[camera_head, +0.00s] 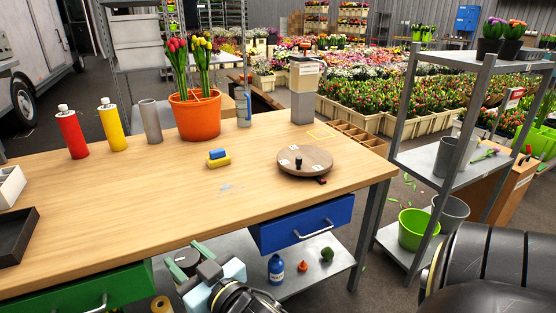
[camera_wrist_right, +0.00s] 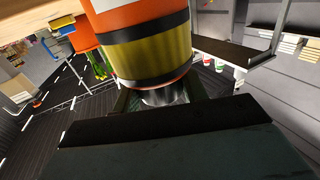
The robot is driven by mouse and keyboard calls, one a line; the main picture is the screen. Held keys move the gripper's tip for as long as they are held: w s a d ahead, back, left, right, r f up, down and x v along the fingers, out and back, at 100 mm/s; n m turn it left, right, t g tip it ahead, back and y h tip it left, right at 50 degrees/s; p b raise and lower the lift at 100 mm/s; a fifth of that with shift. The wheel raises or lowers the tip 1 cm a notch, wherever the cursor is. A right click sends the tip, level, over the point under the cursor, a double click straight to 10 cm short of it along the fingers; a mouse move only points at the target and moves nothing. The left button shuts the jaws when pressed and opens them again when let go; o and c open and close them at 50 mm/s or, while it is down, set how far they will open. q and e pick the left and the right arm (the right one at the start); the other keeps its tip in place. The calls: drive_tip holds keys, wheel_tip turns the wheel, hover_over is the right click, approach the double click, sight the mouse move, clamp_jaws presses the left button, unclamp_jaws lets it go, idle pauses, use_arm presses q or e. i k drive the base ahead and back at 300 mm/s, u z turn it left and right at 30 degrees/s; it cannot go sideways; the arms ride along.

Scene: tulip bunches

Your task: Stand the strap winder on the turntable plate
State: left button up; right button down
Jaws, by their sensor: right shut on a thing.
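The round brown turntable plate (camera_head: 318,157) lies on the table's right part, with a short dark peg and small white labels on it. That cylinder has black bands and a dark, shiny end. In the head view I cannot make it out clearly. My left gripper is not in view.
The wooden table (camera_head: 130,200) holds an orange tulip pot (camera_head: 196,117), red (camera_head: 72,135) and yellow (camera_head: 113,125) bottles, a grey cylinder (camera_head: 150,122) and sponges (camera_head: 217,159).

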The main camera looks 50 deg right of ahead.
sight(306, 158)
drive_tip(key=u, duration=1.85)
drive_tip(key=k, duration=1.7)
drive_tip(key=z, duration=2.6)
drive_tip(key=i, duration=0.4)
